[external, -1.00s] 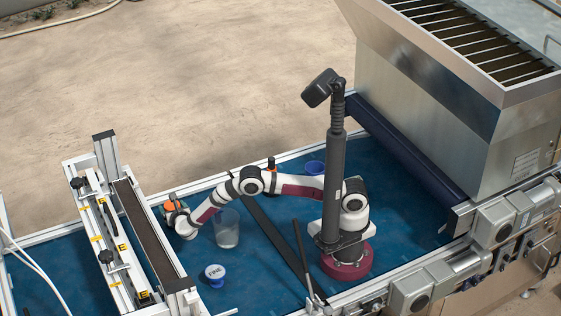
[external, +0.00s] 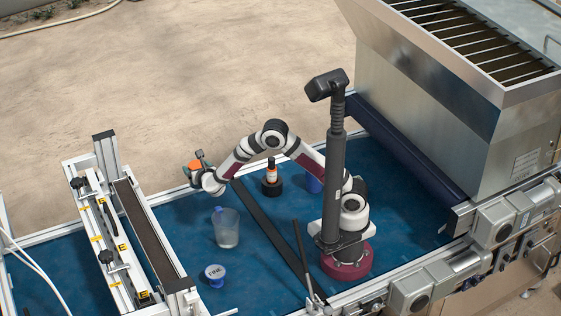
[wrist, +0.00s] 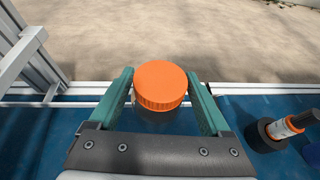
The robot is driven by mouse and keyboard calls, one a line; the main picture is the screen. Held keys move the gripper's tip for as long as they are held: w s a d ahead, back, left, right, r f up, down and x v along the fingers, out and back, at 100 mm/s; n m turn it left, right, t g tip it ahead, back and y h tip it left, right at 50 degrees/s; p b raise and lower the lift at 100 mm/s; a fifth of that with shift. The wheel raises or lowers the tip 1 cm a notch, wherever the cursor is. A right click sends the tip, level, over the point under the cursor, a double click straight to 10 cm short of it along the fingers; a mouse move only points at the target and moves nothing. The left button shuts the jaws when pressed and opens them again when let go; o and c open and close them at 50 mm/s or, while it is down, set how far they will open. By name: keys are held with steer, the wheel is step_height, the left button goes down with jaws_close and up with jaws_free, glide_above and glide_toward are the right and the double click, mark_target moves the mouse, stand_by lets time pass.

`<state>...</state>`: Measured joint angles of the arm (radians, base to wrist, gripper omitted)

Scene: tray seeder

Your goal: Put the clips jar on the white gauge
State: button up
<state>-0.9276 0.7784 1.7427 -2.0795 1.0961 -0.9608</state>
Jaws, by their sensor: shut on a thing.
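My gripper (wrist: 159,80) is shut on a jar with a ribbed orange lid (wrist: 161,84), one green finger at each side. I take this jar to be the clips jar. In the external view the jar (external: 194,167) is held by my gripper (external: 199,163) over the far edge of the blue belt, seemingly raised. The jar's body is mostly hidden below its lid, and no label shows. A round white-topped piece (external: 215,271) with dark lettering and a blue lower part stands near the front of the belt. It may be the white gauge; I cannot tell.
A clear cup (external: 227,230) stands on the belt behind the lettered piece. A black bar (external: 265,225) crosses the belt; a metal frame (external: 115,235) stands left.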

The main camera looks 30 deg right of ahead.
step_height(320, 180, up, 13)
steer(key=s+d+m+g+h, duration=0.2)
steer(key=d+m+g+h, duration=0.5)
steer(key=d, duration=2.6)
steer(key=s+d+m+g+h, duration=0.5)
steer(key=s+d+m, duration=0.4)
steer(key=s+d, duration=0.7)
steer(key=s+d+m+g, duration=0.4)
steer(key=s+d, duration=0.2)
steer(key=s, duration=0.5)
steer(key=shift+s+d+g, duration=0.2)
steer(key=shift+s+g, duration=0.15)
steer(key=shift+g, duration=0.05)
step_height(320, 180, down, 4)
steer(key=shift+w+f, duration=0.1)
steer(key=shift+f, duration=0.4)
steer(key=w+a+f, duration=0.1)
steer(key=w+f, duration=0.2)
steer(key=w+a+f, duration=0.2)
steer(key=w+f, duration=0.2)
steer(key=w+a+f, duration=0.1)
steer(key=w+f, duration=0.2)
steer(key=f, duration=0.1)
steer(key=shift+w+a+f, duration=0.1)
steer(key=shift+w+a, duration=0.25)
steer(key=shift+a, duration=0.05)
steer(key=shift+f, duration=0.15)
